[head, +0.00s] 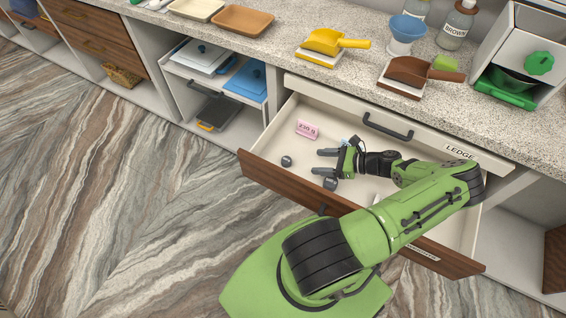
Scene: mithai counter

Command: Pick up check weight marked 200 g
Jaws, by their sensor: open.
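An open drawer (262,163) under the counter holds small items. A small dark grey weight (287,161) stands on the drawer floor, left of my gripper. Another dark grey weight (330,184) is just below my gripper in the picture, partly close to a finger. No mark can be read on either, so I cannot tell which is 200 g. A pink card (307,129) with a gram figure, perhaps 230 g, lies behind them. My gripper (320,161) is over the drawer, open and empty, its fingers pointing left. My arm hides part of the drawer.
The counter above carries a yellow scoop (325,41), a brown scoop (412,71), a blue funnel-like cup (407,28) and a brown tray (243,20). The floor at left is clear.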

